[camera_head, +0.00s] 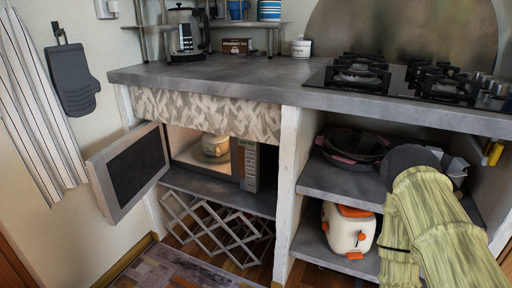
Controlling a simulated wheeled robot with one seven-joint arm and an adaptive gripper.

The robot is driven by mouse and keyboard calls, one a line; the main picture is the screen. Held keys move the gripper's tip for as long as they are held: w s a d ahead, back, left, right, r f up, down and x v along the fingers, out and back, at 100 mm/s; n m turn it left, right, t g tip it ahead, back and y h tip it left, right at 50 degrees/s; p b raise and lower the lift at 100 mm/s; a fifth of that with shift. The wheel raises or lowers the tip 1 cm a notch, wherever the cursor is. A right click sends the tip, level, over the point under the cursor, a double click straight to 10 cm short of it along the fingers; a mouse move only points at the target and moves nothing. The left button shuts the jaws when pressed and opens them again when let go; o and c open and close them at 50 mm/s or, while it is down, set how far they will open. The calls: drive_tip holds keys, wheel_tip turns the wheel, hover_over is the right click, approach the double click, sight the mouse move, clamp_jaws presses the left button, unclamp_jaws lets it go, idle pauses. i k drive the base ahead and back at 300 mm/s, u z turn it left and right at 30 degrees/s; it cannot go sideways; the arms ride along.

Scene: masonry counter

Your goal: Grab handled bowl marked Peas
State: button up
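A small cream, rounded bowl or pot (215,146) with a darker band stands inside the lit, open microwave (250,165). It is the likeliest match for the handled bowl. Its lettering is too small to read, and I cannot make out a handle. My green-textured arm (440,225) rises from the lower right, in front of the right-hand shelves. Its dark rounded end is at shelf height, well to the right of the microwave. I see no clear gripper fingers, and nothing of mine touches the bowl.
The microwave door (130,170) stands open to the left. A white post (292,190) separates the microwave from shelves holding a dark pan (355,145) and a white-and-orange appliance (348,230). A folding rack (215,230) is below. The counter holds a kettle (187,32), white jar (301,48) and gas hob.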

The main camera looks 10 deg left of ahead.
sight(218, 149)
drive_tip(key=z, duration=1.85)
drive_tip(key=k, duration=1.9)
drive_tip(key=u, duration=2.3)
drive_tip(key=i, duration=1.7)
drive_tip(key=u, duration=0.05)
